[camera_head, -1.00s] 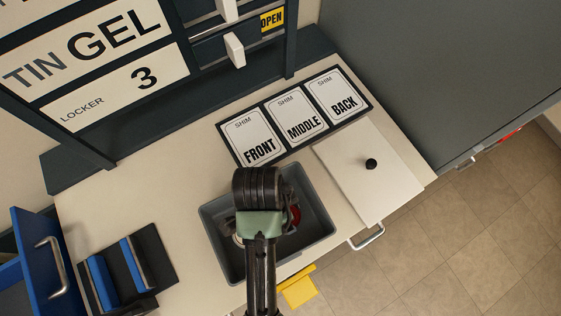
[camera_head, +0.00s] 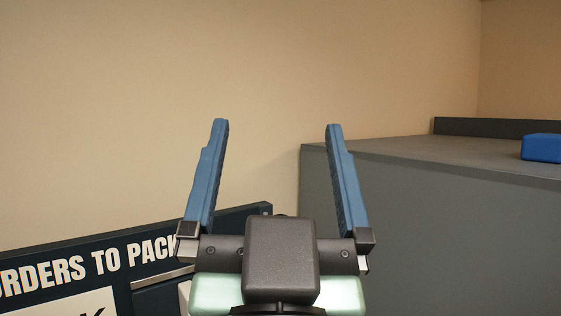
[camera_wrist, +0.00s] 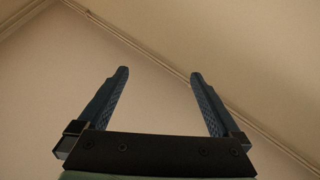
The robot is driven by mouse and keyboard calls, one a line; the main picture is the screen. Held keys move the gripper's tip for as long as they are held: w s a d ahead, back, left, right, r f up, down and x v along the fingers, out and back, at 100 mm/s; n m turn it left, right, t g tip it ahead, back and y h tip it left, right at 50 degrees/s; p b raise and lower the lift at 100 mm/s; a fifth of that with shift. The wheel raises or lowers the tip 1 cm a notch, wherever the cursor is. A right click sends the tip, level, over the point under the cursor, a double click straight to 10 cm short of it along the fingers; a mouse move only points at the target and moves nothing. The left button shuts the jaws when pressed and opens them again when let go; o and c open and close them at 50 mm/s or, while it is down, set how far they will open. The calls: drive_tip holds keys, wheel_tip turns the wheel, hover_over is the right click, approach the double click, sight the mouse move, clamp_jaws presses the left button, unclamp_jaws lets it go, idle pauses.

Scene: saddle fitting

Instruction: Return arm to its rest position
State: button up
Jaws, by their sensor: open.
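My gripper (camera_head: 276,135) is raised in front of the head camera. Its two blue fingers point upward and stand wide apart, with nothing between them. In the wrist view my gripper (camera_wrist: 160,78) is also open and empty, facing the plain wall and ceiling. No object touches the fingers in either view.
A dark sign board (camera_head: 90,262) reading "ORDERS TO PACK" is at the lower left. A tall grey cabinet (camera_head: 430,215) stands at the right, with a blue object (camera_head: 542,148) on its top. The wall (camera_head: 120,110) behind is bare.

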drive_tip(key=shift+n+t, duration=0.3)
drive_tip(key=shift+t, duration=0.6)
drive_tip(key=s+r, duration=0.1)
drive_tip(key=r, duration=0.1)
drive_tip(key=s+r, duration=0.1)
drive_tip(key=s, duration=0.1)
drive_tip(key=shift+s+d+r, duration=0.1)
drive_tip(key=shift+s+r, duration=0.05)
drive_tip(key=shift+r, duration=0.2)
